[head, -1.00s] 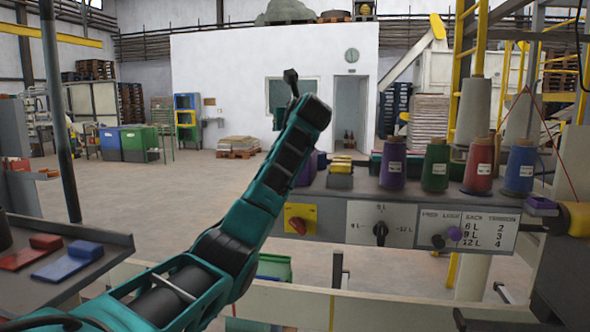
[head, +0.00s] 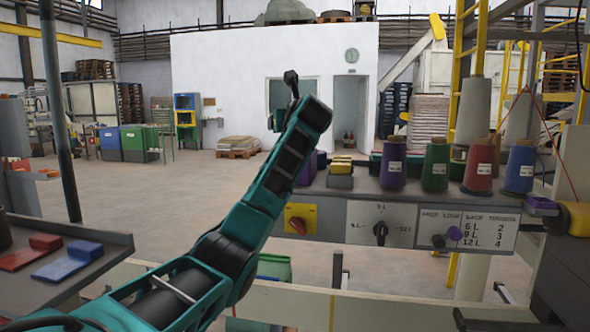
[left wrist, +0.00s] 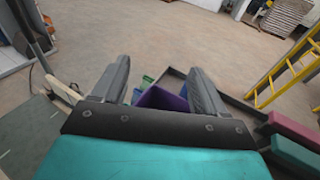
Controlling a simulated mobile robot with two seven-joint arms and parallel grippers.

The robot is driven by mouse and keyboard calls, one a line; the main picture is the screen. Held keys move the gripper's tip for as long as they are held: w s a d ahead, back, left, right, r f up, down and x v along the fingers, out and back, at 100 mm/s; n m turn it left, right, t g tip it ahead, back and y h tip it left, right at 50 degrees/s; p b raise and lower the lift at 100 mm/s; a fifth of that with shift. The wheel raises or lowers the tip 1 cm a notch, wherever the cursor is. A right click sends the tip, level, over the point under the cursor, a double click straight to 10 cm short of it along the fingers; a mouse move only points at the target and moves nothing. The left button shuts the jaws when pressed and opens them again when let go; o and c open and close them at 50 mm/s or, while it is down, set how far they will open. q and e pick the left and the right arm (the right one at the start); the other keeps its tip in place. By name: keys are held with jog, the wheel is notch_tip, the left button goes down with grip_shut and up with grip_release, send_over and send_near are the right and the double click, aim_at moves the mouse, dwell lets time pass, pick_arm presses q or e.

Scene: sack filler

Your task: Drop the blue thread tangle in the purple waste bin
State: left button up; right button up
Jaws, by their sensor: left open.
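My left gripper (left wrist: 159,68) is open in the left wrist view, with nothing between its two dark fingers. A purple bin (left wrist: 163,99) shows beyond and between the fingers, partly hidden by the gripper's body. In the head view a purple container (head: 306,172) shows partly behind my teal left arm, at the left end of the machine shelf; I cannot tell whether it is the same bin. My right gripper is not in view.
The grey machine shelf (head: 350,191) carries purple, green (head: 435,165), red and blue thread cones (head: 519,168). A grey side table (head: 100,249) holds red and blue (head: 68,262) pieces at left. A green bin (head: 273,267) sits low behind my arm. The floor beyond is open.

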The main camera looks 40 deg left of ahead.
pick_arm(q)
jog(key=b+v, duration=0.1)
jog(key=v, duration=1.1)
jog(key=shift+s+d+b, duration=0.25)
jog(key=shift+b, duration=0.05)
